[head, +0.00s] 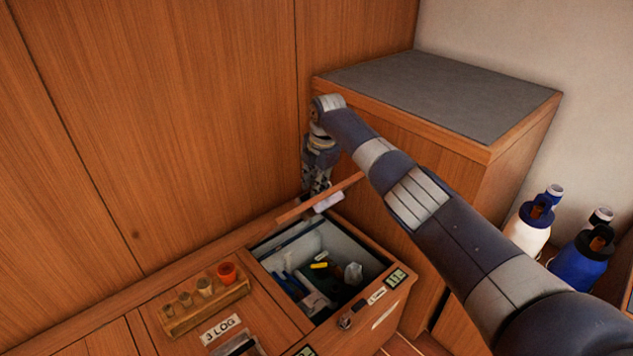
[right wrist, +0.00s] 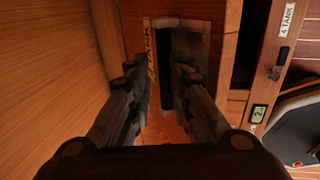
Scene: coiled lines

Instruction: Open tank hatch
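The hatch lid (head: 340,191) is raised and shows as a thin wooden strip at the back of the open compartment (head: 349,256). In the right wrist view the lid (right wrist: 207,75) carries a label reading TANK (right wrist: 152,45) beside a dark upright slot or bar (right wrist: 165,45). My right gripper (head: 318,187) is at the raised lid. In the right wrist view its two fingers (right wrist: 160,78) stand on either side of the dark bar; whether they clamp it is unclear. My left gripper is out of view.
Several small items, one yellow (head: 319,265), lie in the compartment. A wooden rack with several cups (head: 204,290) stands to its left. A grey-topped cabinet (head: 440,90) rises on the right, with white (head: 530,230) and blue (head: 578,264) bottles beyond. Wooden wall panels (head: 150,120) close off the back.

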